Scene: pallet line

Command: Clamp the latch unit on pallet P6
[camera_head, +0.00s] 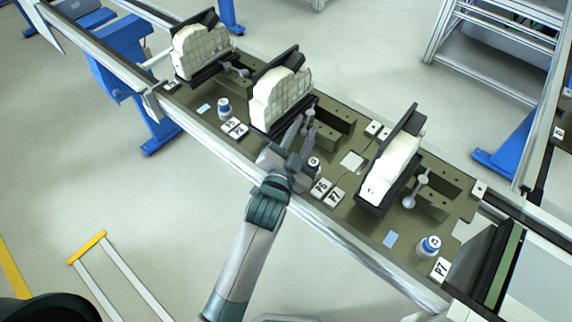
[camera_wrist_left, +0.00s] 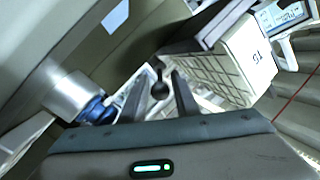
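The latch unit on pallet P6 is a white ribbed block (camera_head: 280,98) in a black holder, the middle one of three. It also shows as a white block (camera_wrist_left: 222,75) at the upper right in the left wrist view. My left gripper (camera_head: 299,138) is just right of this unit. In the wrist view its two fingers (camera_wrist_left: 162,98) are apart, with a dark ball-ended clamp lever (camera_wrist_left: 160,90) showing between them and space on both sides. I cannot tell its depth relative to the fingertips. My right gripper is not in view.
Similar units stand on the neighbouring pallets, one at upper left (camera_head: 200,50) and one at right (camera_head: 392,165). A small blue-and-white cylinder (camera_head: 314,164) stands close beside my gripper. The line's front rail (camera_head: 225,150) runs below my left arm.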

